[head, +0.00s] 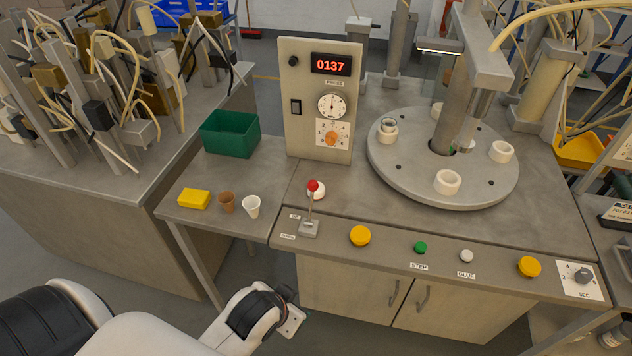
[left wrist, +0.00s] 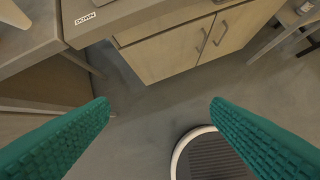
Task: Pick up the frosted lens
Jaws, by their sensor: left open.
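A small whitish tapered cup, which looks like the frosted lens (head: 252,207), stands upright on the low side table in the head view. A similar brown cup (head: 227,202) stands just left of it. My left arm comes in at the bottom of the head view. My left gripper (head: 291,320) is low in front of the bench, below and to the right of the cups and well apart from them. In the left wrist view its two green ridged fingers (left wrist: 160,112) are spread wide with nothing between them. The lens does not show there. My right gripper is out of view.
A yellow block (head: 194,199) and a green bin (head: 230,133) share the side table (head: 190,222). A lever with a red knob (head: 313,186) stands to the right. The turntable (head: 410,180) carries several white ring holders.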

